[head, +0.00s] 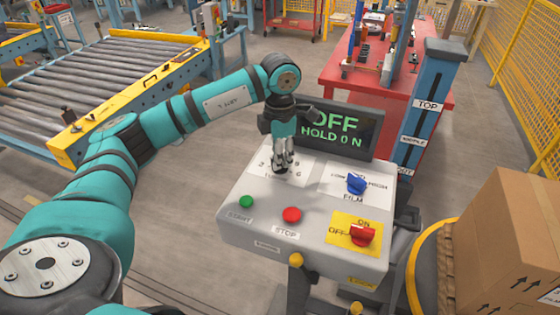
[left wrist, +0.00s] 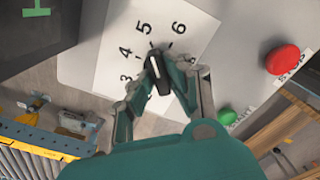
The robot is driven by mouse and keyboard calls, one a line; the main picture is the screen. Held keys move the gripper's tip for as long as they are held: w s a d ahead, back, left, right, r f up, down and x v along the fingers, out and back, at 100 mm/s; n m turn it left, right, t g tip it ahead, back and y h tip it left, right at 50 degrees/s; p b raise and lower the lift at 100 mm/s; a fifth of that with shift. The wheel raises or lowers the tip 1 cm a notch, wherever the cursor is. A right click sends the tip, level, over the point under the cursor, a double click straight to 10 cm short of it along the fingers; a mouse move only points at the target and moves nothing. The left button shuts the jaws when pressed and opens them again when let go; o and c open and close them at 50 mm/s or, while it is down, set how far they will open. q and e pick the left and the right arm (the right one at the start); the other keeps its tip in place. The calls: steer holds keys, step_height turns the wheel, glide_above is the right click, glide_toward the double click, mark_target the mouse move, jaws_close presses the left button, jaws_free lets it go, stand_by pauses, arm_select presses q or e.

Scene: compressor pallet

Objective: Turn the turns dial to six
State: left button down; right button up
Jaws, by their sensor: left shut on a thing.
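The turns dial (left wrist: 158,74) is a black knob with a white mark, on a white plate (left wrist: 112,40) with the numbers 3, 4, 5 and 6 visible. In the left wrist view its upper end seems to point near the 5, with the 6 to the right. My left gripper (head: 283,164) reaches down onto this plate at the back left of the grey control panel (head: 255,220). Its fingers (left wrist: 162,78) are shut on the dial, one on each side. In the head view the gripper hides the dial. My right gripper is not in view.
The panel also carries a green start button (head: 246,202), a red stop button (head: 292,214), a blue film dial (head: 356,184) and a red switch (head: 361,235). A screen (head: 345,130) behind reads OFF, HOLD 0 N. A cardboard box (head: 510,240) stands right.

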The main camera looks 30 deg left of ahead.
arm_select(q)
steer(key=m+b, duration=0.2)
steer(key=m, duration=0.2)
steer(key=shift+r+m+b, duration=0.1)
steer(key=shift+m+b, duration=0.4)
steer(key=shift+m, duration=1.4)
steer(key=c, duration=1.3)
jaws_free()
step_height(320, 180, up, 12)
